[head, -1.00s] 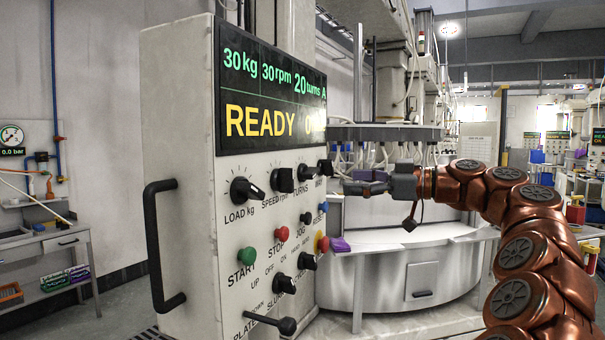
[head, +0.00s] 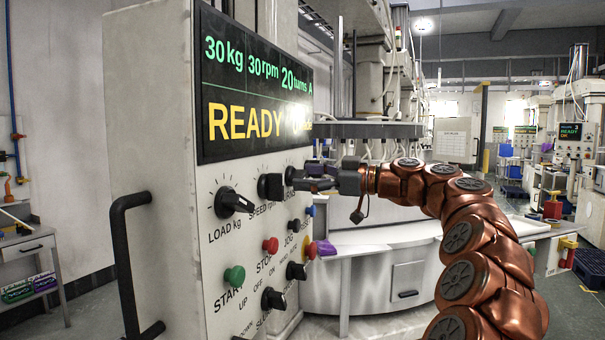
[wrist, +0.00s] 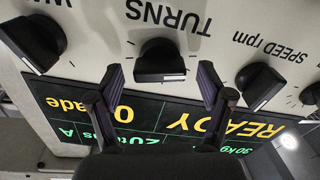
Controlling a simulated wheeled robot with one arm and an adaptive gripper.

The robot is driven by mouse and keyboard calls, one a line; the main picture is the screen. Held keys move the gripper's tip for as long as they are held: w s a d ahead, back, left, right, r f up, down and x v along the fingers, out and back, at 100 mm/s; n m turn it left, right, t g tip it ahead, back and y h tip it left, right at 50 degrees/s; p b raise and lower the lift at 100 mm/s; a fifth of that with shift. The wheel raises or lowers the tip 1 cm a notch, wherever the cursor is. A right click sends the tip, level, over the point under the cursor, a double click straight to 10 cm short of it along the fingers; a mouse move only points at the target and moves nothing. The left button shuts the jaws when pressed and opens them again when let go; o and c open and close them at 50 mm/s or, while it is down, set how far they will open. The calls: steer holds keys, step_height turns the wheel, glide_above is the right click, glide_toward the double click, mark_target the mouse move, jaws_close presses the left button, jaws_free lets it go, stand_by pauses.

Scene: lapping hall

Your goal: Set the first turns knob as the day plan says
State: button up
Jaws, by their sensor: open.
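The turns knob (wrist: 160,62) is a black knob under the label TURNS in the upside-down wrist view. In the head view, my gripper partly hides the row of knobs around it. My gripper (wrist: 160,84) is open, with one finger to each side of the turns knob; I cannot tell whether they touch it. In the head view my gripper (head: 318,178) is close to the panel face (head: 200,225). The display (head: 255,85) shows 30 kg, 30 rpm, 20 turns, A and READY. I see no day plan.
The speed knob (wrist: 261,84) and another black knob (wrist: 33,42) flank the turns knob. The load knob (head: 232,202), green start button (head: 234,276) and red stop button (head: 270,246) are on the same panel. A black handle (head: 122,265) sticks out at its left edge.

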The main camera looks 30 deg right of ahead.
steer(key=shift+w+a, duration=0.35)
steer(key=shift+w, duration=0.15)
steer(key=shift+c, duration=0.4)
steer(key=c, duration=1.1)
steer(key=shift+m, duration=0.4)
steer(key=m, duration=0.4)
steer(key=shift+r+m, duration=0.1)
steer(key=shift+m, duration=0.2)
steer(key=m+p, duration=0.1)
steer(key=m, duration=0.3)
steer(key=shift+p, duration=0.4)
steer(key=shift+m+p, duration=0.4)
steer(key=shift+m, duration=0.7)
